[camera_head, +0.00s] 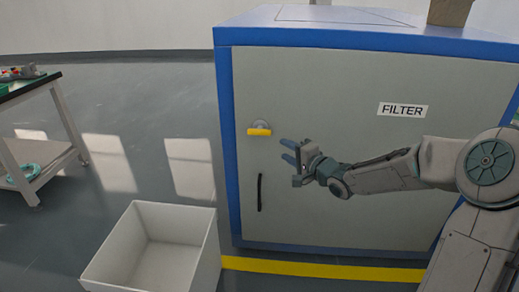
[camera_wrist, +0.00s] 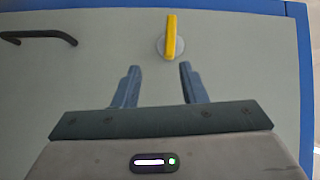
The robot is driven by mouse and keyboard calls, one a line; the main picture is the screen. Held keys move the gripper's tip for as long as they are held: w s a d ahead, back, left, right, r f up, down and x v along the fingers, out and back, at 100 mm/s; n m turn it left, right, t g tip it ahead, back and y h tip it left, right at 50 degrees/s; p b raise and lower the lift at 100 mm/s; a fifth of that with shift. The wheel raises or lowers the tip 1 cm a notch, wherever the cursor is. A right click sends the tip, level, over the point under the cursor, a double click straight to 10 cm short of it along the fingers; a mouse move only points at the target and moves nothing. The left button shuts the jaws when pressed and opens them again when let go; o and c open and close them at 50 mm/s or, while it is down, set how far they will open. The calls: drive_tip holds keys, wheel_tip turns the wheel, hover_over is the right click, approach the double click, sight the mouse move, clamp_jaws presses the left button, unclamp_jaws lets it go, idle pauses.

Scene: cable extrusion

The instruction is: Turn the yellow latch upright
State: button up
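The yellow latch (camera_head: 259,131) lies horizontal on a round grey mount, near the left edge of the cabinet door (camera_head: 330,95). It also shows in the wrist view (camera_wrist: 172,36), ahead of the fingertips and between their lines. My gripper (camera_head: 287,150) is to the right of the latch and slightly lower, with its fingers pointing left towards it. In the wrist view my gripper (camera_wrist: 158,72) is open, with two blue-grey fingers apart and nothing between them. The fingers do not appear to touch the latch.
A black door handle (camera_head: 260,192) is below the latch. A white open bin (camera_head: 155,250) stands on the floor at the front left of the cabinet. A table (camera_head: 35,88) is at the far left. Floor between table and cabinet is clear.

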sight(262, 134)
drive_tip(key=shift+m+t+y, duration=0.3)
drive_tip(key=shift+y, duration=0.3)
drive_tip(key=b+x, duration=0.5)
drive_tip(key=x, duration=0.9)
drive_tip(key=shift+r, duration=0.15)
clamp_jaws()
